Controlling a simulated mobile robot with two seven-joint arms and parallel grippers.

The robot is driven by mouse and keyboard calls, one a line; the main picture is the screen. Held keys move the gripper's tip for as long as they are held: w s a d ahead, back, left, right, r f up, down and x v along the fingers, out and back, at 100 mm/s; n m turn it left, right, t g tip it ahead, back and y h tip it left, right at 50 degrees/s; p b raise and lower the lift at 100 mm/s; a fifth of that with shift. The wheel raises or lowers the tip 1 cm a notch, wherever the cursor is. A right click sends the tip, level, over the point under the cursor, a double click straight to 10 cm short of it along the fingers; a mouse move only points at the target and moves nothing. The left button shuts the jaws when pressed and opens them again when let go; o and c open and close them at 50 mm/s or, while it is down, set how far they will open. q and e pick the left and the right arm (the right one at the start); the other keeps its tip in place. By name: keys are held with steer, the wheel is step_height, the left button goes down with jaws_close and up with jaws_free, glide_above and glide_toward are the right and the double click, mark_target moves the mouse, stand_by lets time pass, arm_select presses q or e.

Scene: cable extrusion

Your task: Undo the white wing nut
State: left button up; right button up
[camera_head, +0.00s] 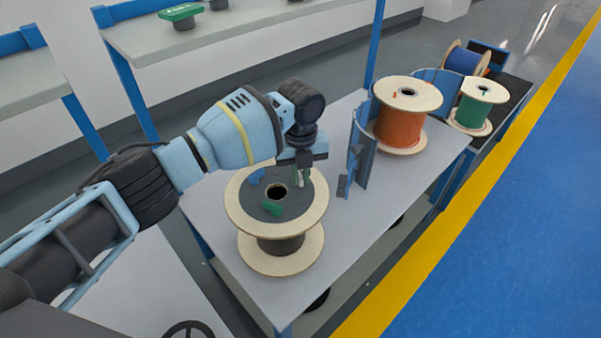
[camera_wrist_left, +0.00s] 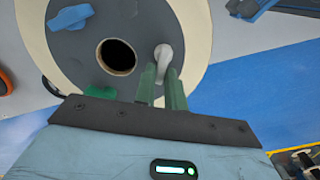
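The white wing nut (camera_wrist_left: 163,52) stands on the dark grey face of the near cable spool (camera_wrist_left: 205,45), beside its round centre hole. In the head view this spool (camera_head: 234,201) lies flat on the table, with wooden flanges and dark cable. My left gripper (camera_wrist_left: 161,78) is over the spool face, its two green fingers close together with part of the white wing nut between them. In the head view the left gripper (camera_head: 301,179) points down at the spool, and the nut is mostly hidden by the fingers. My right gripper is not in view.
A blue part (camera_head: 257,176) and a green part (camera_head: 271,209) lie on the spool face. A blue curved holder (camera_head: 361,150) stands right of the gripper. Beyond it are orange (camera_head: 400,128) and green (camera_head: 474,112) spools. The table's (camera_head: 345,225) front right is clear.

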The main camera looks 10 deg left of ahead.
arm_select(q)
jaws_close()
